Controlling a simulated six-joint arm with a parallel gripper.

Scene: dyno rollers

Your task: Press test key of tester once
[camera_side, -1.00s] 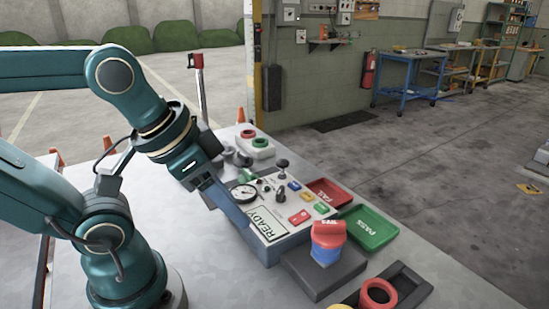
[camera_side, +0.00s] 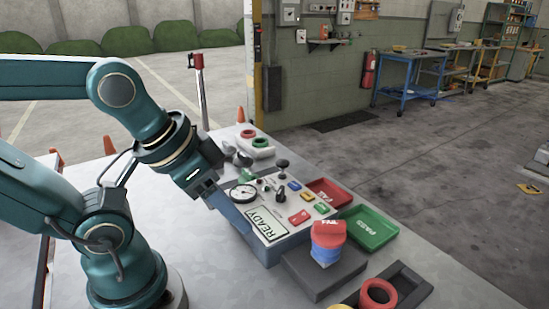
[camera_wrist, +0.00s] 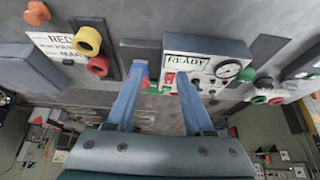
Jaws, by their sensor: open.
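The tester (camera_side: 262,236) is a blue-sided box with a light panel. It carries a READY display (camera_side: 268,226), a round gauge (camera_side: 243,193), dark knobs, and blue (camera_side: 294,186), yellow (camera_side: 307,197), green (camera_side: 321,207) and red (camera_side: 299,217) keys. Key labels are too small to read, so I cannot tell which is the test key. My gripper (camera_side: 219,203) is at the tester's left edge in the side view; its fingertips are hard to make out there. In the wrist view my gripper (camera_wrist: 161,70) is open and empty, its right finger overlapping part of the tester panel (camera_wrist: 205,70).
A red-topped part marked FAIL (camera_side: 328,236) stands on a dark block (camera_side: 318,272) beside the tester. A red tray (camera_side: 328,192) and green PASS tray (camera_side: 368,228) lie behind. Red and yellow rings lie in front. A box with red and green buttons (camera_side: 255,147) stands farther back.

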